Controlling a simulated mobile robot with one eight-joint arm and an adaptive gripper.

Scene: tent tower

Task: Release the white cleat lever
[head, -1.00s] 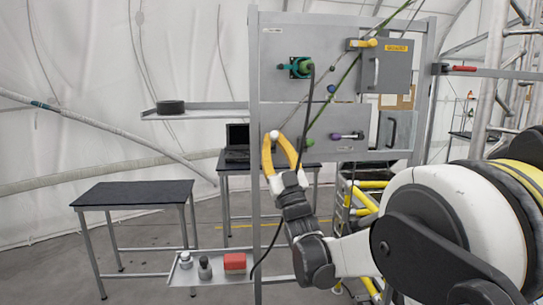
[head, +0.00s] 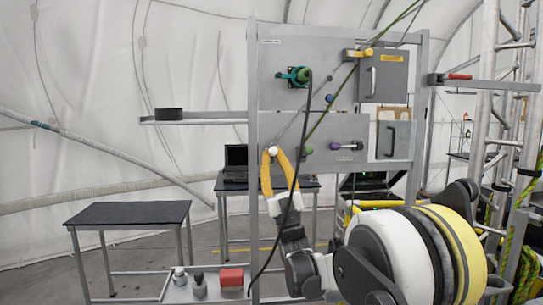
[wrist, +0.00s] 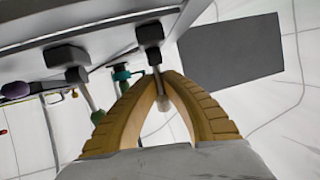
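The white cleat lever ends in a pale round knob (head: 273,151) at the lower left of the grey panel in the head view. In the wrist view its thin shaft comes down from a black cleat block (wrist: 149,34) to the knob (wrist: 164,104). My gripper (head: 274,154) has yellow fingers that converge around the lever. In the wrist view the fingertips (wrist: 161,77) close in on both sides of the shaft, with the knob between the fingers. The contact itself is partly hidden. A second cleat lever with a green knob (wrist: 98,117) hangs beside it, outside the fingers.
A teal valve (head: 299,75), a purple-knobbed handle (head: 345,146) and a grey box (head: 384,76) sit on the panel (head: 290,125). A black cable hangs in front of my wrist. A shelf with a red box (head: 231,277) is below; a dark table (head: 128,212) stands left.

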